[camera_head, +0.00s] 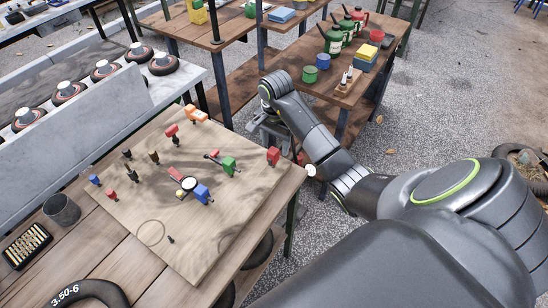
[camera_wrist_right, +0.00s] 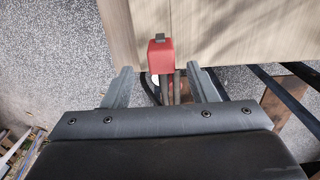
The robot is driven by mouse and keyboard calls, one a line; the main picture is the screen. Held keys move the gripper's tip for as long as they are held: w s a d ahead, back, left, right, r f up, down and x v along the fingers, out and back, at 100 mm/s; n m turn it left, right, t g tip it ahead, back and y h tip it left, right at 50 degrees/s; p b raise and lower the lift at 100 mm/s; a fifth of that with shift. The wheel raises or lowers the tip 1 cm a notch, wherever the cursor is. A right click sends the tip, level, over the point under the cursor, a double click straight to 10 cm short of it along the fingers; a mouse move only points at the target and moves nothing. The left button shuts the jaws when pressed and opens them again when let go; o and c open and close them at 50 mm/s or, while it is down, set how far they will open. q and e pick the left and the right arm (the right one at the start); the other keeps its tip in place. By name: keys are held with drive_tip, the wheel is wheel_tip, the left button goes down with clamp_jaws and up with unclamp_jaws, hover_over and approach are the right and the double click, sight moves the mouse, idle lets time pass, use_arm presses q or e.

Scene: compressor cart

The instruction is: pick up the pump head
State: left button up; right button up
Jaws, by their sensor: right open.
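A red block with a dark cap stands at the right edge of the wooden board in the head view (camera_head: 273,157). A red block with a dark top also shows in the right wrist view (camera_wrist_right: 161,55), with thin grey rods or hoses below it. I cannot tell for sure which part is the pump head. My right gripper (camera_wrist_right: 160,69) is open and empty, its two fingers apart on either side of the red block's near end. In the head view my right gripper (camera_head: 268,138) is just behind the board's right edge. My left gripper is not in view.
The wooden board (camera_head: 215,235) carries several small red, blue, green and orange parts. A dark cup (camera_head: 62,209) and a tray of brass pieces (camera_head: 27,246) stand left of it. A second bench (camera_head: 345,101) with green bottles stands behind my right arm.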

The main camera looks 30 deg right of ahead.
sight(274, 149)
wheel_tip(274, 149, down, 4)
drive_tip(key=shift+a+r+p, duration=0.15)
drive_tip(key=shift+r+p, duration=0.1)
drive_tip(key=shift+p, duration=0.45)
drive_tip(key=shift+f, duration=0.65)
drive_tip(key=shift+w, duration=0.1)
drive_tip(key=c, duration=1)
